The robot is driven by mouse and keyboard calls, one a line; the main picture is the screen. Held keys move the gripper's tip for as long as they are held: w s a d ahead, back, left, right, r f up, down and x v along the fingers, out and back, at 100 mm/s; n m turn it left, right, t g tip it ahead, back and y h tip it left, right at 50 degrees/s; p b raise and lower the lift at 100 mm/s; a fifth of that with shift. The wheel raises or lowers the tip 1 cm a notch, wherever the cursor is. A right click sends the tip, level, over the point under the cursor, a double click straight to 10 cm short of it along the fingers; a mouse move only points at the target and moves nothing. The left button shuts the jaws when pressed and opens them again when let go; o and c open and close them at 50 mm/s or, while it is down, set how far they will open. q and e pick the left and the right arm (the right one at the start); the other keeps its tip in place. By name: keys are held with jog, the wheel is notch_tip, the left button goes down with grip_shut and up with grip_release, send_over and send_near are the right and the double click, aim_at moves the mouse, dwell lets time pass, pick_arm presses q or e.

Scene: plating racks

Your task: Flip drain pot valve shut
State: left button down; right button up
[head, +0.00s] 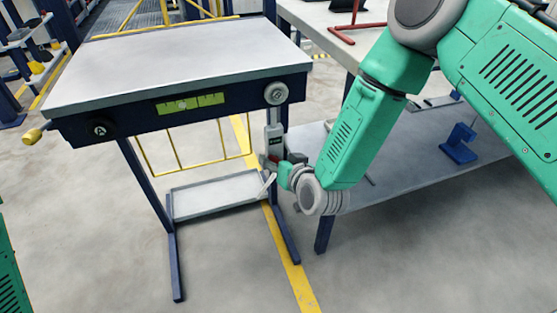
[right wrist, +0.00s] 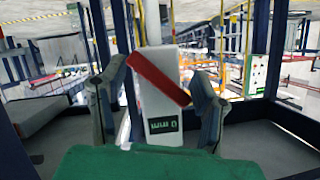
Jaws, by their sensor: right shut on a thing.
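The drain pot (head: 274,130) is a narrow grey box with a dark green label, hanging under the round dial at the right end of the blue rack front. In the right wrist view the pot (right wrist: 158,88) stands between my fingers. Its red valve lever (right wrist: 159,79) lies slanted across the front, upper left to lower right. My right gripper (right wrist: 160,82) has one finger at each end of the lever and is shut on it. In the head view the right gripper (head: 275,169) is at the pot's lower end, and only a little red shows. My left gripper is out of view.
The rack (head: 180,60) has a grey top, a green gauge strip (head: 190,104), a knob marked A (head: 99,129) and a low grey shelf (head: 215,194). A workbench with a lower shelf (head: 400,190) stands close on the right, behind my right arm.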

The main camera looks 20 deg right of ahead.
jog(key=shift+w+r, duration=0.2)
jog(key=shift+r, duration=0.05)
jog(key=shift+d, duration=0.1)
dwell(0.6)
jog(key=o, duration=1.2)
jog(key=shift+s+f, duration=0.1)
jog(key=shift+f, duration=0.05)
jog(key=v, duration=1.2)
jog(key=shift+f, duration=0.15)
